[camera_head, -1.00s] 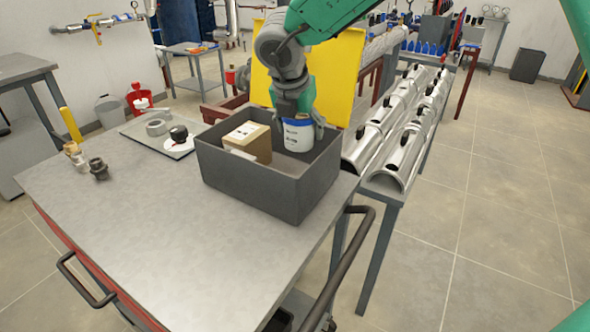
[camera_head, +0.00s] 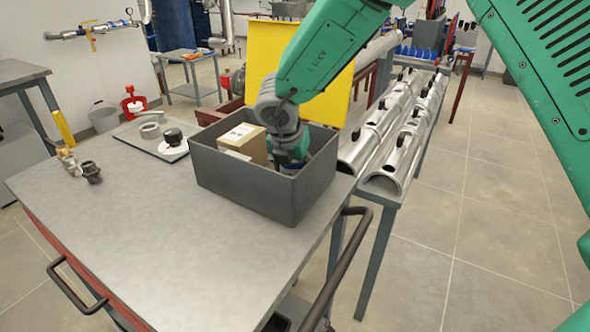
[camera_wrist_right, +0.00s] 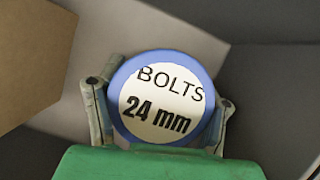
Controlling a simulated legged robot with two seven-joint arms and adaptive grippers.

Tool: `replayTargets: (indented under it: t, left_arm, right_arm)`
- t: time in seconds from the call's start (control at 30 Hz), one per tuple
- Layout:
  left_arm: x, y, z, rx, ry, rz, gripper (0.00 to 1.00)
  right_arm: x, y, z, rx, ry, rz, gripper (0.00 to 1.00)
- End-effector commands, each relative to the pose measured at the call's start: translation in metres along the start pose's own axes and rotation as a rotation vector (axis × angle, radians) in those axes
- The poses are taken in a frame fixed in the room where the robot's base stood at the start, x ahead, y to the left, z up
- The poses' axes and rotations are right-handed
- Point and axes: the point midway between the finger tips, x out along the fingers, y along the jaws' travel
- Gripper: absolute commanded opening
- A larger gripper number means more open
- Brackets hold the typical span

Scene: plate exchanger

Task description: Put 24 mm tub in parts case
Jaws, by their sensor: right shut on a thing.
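The 24 mm tub (camera_wrist_right: 165,98) has a blue rim and a white lid reading "BOLTS 24 mm" in the right wrist view. My right gripper (camera_wrist_right: 160,115) is shut on it, one finger on each side. In the head view my right gripper (camera_head: 290,165) reaches down inside the dark grey parts case (camera_head: 245,190). There the tub is mostly hidden by the gripper and the case wall. I cannot tell whether the tub touches the case floor. My left gripper is not in view.
A cardboard box (camera_head: 243,142) stands in the case, left of my right gripper. The case sits on a grey workbench (camera_head: 150,230) with pipe fittings (camera_head: 90,171) and a flat plate (camera_head: 140,135) at left. Curved metal covers (camera_head: 385,170) lie on a stand at right.

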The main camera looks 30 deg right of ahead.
Motion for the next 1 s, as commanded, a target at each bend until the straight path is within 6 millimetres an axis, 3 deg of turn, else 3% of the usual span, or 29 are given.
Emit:
replayTargets:
  t: [0.03,0.07,0.37,0.8,1.0]
  left_arm:
    - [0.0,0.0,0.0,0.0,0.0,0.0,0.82]
    - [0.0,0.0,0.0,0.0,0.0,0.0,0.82]
    - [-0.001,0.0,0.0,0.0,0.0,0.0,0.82]
    - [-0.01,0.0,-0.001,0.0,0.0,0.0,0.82]
    - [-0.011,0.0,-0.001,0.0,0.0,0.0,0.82]
  right_arm:
    - [0.003,-0.002,-0.004,-0.001,0.008,-0.005,0.71]
    - [0.003,-0.002,-0.004,-0.001,0.008,-0.006,0.78]
    - [-0.001,-0.001,-0.002,0.0,0.005,-0.003,0.78]
    - [-0.065,-0.001,-0.001,0.001,0.005,-0.002,0.78]
    - [-0.074,-0.001,-0.002,0.0,0.005,-0.003,0.78]
